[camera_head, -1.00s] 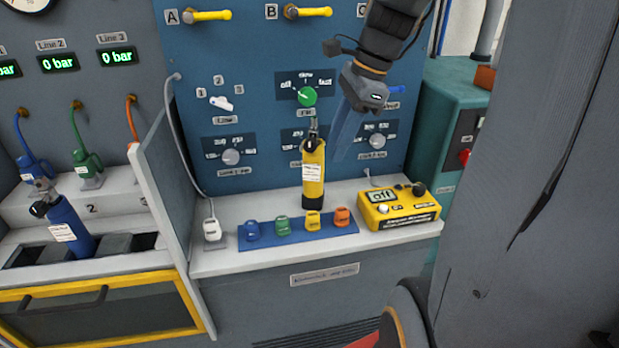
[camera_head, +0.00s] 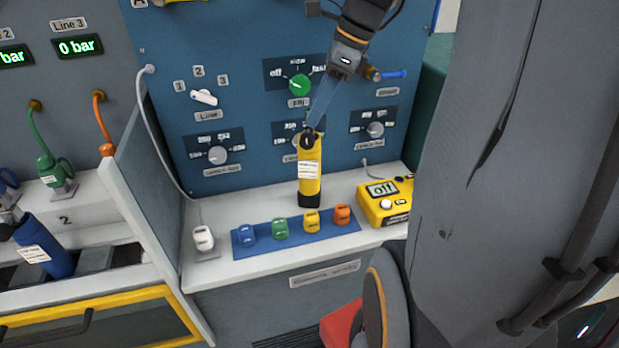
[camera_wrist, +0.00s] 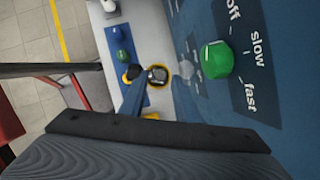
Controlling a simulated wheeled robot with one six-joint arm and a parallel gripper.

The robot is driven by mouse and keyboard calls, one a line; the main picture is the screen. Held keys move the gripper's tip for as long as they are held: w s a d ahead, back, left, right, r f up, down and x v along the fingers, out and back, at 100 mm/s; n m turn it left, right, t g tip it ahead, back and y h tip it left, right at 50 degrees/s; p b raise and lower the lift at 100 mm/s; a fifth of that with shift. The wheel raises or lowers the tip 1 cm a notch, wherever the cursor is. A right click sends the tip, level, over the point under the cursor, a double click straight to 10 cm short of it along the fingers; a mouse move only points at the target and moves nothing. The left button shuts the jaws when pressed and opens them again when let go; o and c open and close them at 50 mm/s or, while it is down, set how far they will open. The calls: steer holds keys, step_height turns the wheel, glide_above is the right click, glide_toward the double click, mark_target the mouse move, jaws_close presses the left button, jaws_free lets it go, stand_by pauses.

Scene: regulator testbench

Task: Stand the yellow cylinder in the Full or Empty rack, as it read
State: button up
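The yellow cylinder (camera_head: 310,180) with a white label and a dark base stands nearly upright on the grey bench, behind the blue mat. My gripper (camera_head: 314,118) comes down from above, with its blue fingers at the cylinder's top valve. In the wrist view, a blue finger (camera_wrist: 134,95) reaches beside the dark, round valve top (camera_wrist: 157,74). Whether the fingers touch or grip it is unclear. The Full and Empty racks are not in view.
A blue mat (camera_head: 262,238) with several coloured connectors lies in front of the cylinder. A yellow meter (camera_head: 386,203) reading "off" stands to the right. A green knob (camera_head: 300,84) is on the panel behind. A blue cylinder (camera_head: 47,249) leans at the left.

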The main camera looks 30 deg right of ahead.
steer(key=x, duration=0.4)
steer(key=shift+s+a+f+p, duration=0.1)
steer(key=shift+p, duration=0.2)
steer(key=shift+c, duration=0.2)
jaws_close()
stand_by(1.0)
